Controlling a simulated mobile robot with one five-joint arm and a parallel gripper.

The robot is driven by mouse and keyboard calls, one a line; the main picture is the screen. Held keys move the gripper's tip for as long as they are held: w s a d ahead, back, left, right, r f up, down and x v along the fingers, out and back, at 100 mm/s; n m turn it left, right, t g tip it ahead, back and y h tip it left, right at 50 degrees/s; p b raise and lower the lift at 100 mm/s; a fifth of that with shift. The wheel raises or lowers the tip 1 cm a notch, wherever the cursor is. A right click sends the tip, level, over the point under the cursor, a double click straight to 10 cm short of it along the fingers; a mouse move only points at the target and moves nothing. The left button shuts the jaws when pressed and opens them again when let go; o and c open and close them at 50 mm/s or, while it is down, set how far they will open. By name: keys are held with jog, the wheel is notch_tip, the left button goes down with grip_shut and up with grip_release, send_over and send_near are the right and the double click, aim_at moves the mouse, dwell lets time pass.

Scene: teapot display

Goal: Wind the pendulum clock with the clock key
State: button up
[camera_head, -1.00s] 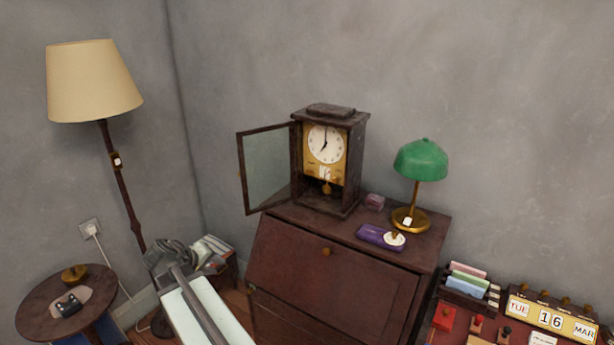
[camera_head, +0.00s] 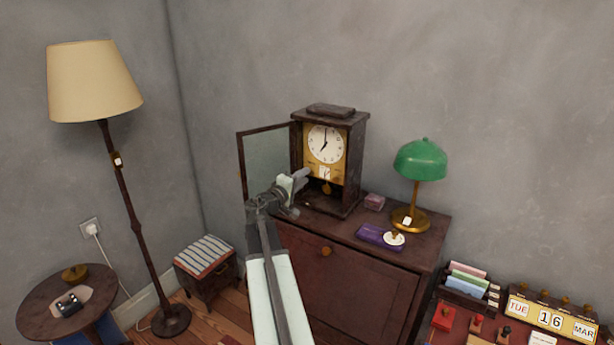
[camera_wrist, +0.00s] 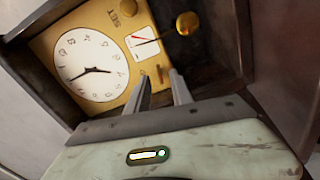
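The pendulum clock (camera_head: 324,145) stands on the desk with its glass door (camera_head: 268,160) swung open to the left. It has a white dial (camera_wrist: 90,65), a brass plate and a round brass pendulum bob (camera_wrist: 187,23). My gripper (camera_head: 303,177) is in front of the clock's lower plate. In the wrist view its two fingers (camera_wrist: 163,90) are apart, with their tips near the plate beside the dial. Small dark or brassy details show near the tips. I cannot tell if one is a key, and I see no key clearly held.
On the desk (camera_head: 340,285) are a purple case (camera_head: 373,236), a white disc with a brass piece (camera_head: 395,239), a small box (camera_head: 374,202) and a green lamp (camera_head: 420,160). A striped stool (camera_head: 205,255) and a floor lamp (camera_head: 120,170) stand left.

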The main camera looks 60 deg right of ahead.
jog(key=shift+d, duration=1.05)
grip_shut()
jog(key=shift+r, duration=0.1)
jog(key=shift+m, duration=0.3)
jog(key=shift+m, duration=9.5)
